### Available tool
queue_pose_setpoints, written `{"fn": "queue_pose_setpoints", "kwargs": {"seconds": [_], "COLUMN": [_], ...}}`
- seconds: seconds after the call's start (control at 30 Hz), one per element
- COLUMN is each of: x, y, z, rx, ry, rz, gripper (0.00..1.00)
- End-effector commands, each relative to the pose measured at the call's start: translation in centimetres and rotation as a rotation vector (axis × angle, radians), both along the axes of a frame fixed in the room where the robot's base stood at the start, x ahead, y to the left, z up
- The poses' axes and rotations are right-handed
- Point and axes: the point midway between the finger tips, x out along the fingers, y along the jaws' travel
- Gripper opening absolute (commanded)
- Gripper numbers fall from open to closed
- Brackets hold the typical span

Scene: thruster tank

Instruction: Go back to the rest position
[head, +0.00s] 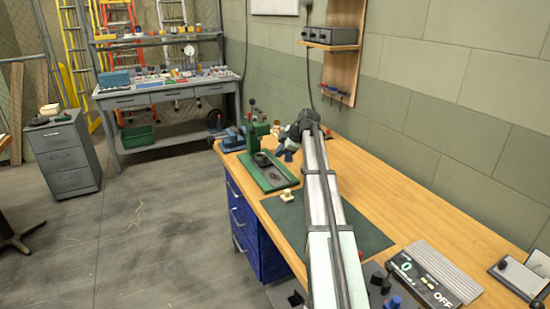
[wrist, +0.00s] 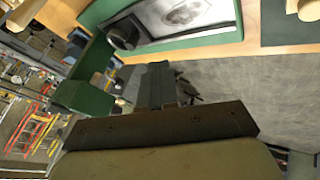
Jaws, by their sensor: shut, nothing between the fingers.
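My gripper (head: 287,152) is at the far end of my outstretched arm, above the wooden workbench (head: 405,212) and close to the right side of a green bench machine (head: 269,178). In the wrist view my gripper's dark fingers (wrist: 161,86) are together with nothing between them. The green machine's base (wrist: 205,38) and dark round part (wrist: 124,33) show at the top of that view. My arm hides part of the bench and mat.
A dark green mat (head: 360,234) lies on the bench, with a small cream object (head: 286,196) at its left edge. A blue vise (head: 232,139) stands at the bench's far end. A control box (head: 428,278) is at the near right. The floor (head: 150,235) on the left is clear.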

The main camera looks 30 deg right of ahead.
Motion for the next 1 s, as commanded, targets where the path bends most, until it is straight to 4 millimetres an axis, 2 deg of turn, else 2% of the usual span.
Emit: {"fn": "queue_pose_setpoints", "kwargs": {"seconds": [0.1,0.33,0.47,0.57,0.77,0.87,0.9,1.0], "x": [-0.6,-0.9,-0.2,1.3,5.2,5.9,5.7,4.8], "y": [-0.3,-0.4,0.8,3.6,13.1,18.3,20.1,23.1], "z": [0.9,1.3,1.2,1.2,-0.3,-3.4,-5.1,-9.6], "rx": [0.000,0.000,0.009,0.031,0.125,0.189,0.212,0.256], "ry": [0.000,0.000,-0.009,-0.033,-0.082,-0.066,-0.047,0.012], "rz": [0.000,0.000,0.000,-0.006,-0.043,-0.083,-0.105,-0.157], "gripper": [0.00,0.00,0.00,0.00,0.00,0.00,0.00,0.00]}}
